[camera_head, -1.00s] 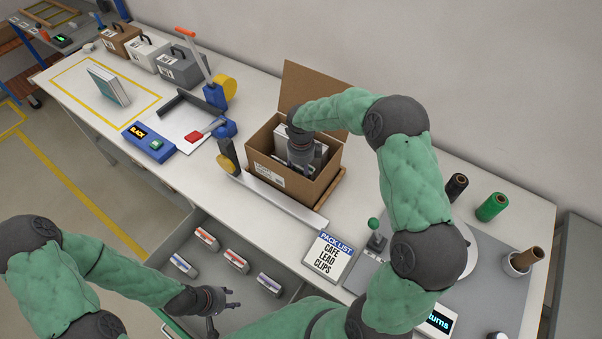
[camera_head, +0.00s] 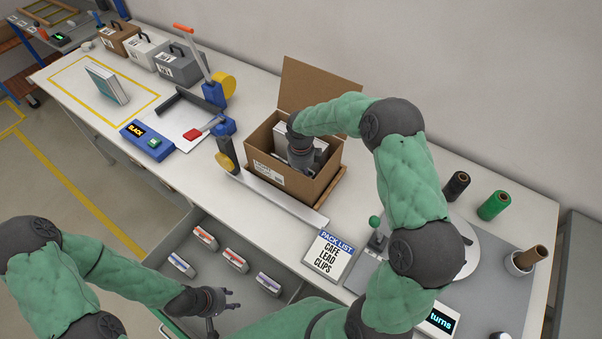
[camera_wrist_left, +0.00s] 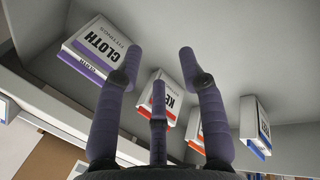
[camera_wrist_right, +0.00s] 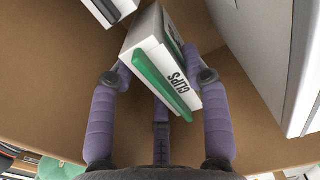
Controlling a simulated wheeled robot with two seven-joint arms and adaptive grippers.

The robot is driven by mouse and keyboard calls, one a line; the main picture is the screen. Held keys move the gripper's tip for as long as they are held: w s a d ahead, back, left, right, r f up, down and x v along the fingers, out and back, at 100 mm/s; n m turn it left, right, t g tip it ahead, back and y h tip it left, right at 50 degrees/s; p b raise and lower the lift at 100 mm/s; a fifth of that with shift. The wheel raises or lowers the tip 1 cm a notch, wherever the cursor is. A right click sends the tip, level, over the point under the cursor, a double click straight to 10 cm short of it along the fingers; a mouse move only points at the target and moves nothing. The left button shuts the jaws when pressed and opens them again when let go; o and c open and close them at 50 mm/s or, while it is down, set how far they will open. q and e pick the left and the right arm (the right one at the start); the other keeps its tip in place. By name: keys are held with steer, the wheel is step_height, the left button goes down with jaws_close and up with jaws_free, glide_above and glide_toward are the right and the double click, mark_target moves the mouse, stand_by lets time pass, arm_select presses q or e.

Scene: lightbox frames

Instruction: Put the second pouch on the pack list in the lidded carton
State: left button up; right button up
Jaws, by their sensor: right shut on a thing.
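The open brown carton (camera_head: 270,173) stands on the bench with its lid flap (camera_head: 310,92) raised. My right gripper (camera_head: 303,162) reaches down inside it. In the right wrist view its fingers (camera_wrist_right: 162,80) are shut on a white pouch with a green band, labelled CLIPS (camera_wrist_right: 165,50). The pack list (camera_head: 328,257) reads CAFE, LEAD, CLIPS. My left gripper (camera_head: 230,302) is open and empty over the drawer. The left wrist view shows a CLOTH pouch (camera_wrist_left: 92,50), one partly labelled KE (camera_wrist_left: 168,92) and another (camera_wrist_left: 254,125). No pouch labelled LEAD is readable.
Several pouches lie in the open drawer (camera_head: 190,225). A blue and yellow device with a long bar (camera_head: 275,198) lies against the carton's front. Thread spools (camera_head: 494,205) stand at right. Another white item (camera_wrist_right: 252,45) sits in the carton.

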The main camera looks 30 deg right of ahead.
steer(key=o, duration=1.2)
steer(key=shift+r, duration=0.1)
steer(key=shift+r+p, duration=0.2)
steer(key=shift+p, duration=0.2)
step_height(320, 180, up, 13)
steer(key=shift+f+p, duration=0.15)
steer(key=shift+p, duration=0.55)
